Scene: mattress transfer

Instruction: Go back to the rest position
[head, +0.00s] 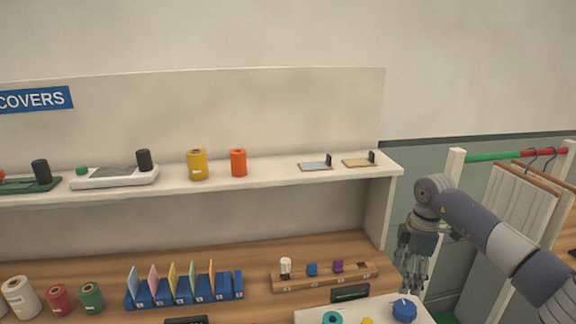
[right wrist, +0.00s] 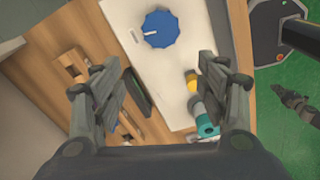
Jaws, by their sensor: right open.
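My right gripper (head: 413,262) hangs fingers down at the right end of the wooden counter (head: 255,262), beside the shelf's end panel. In the right wrist view its two fingers (right wrist: 150,85) stand wide apart with nothing between them. Below it lies a white board (head: 375,307) with a round blue knob (head: 404,309), and the knob also shows in the right wrist view (right wrist: 160,28). My left gripper does not show in the head view. A small grey jointed part at the right edge of the right wrist view is too unclear to name.
A white shelf (head: 275,182) above the counter holds a yellow roll (head: 197,164), an orange roll (head: 238,162) and small devices. A blue rack (head: 185,290) with colored cards and a wooden block (head: 325,277) stand on the counter. A hanging rack (head: 520,190) stands close right of my arm.

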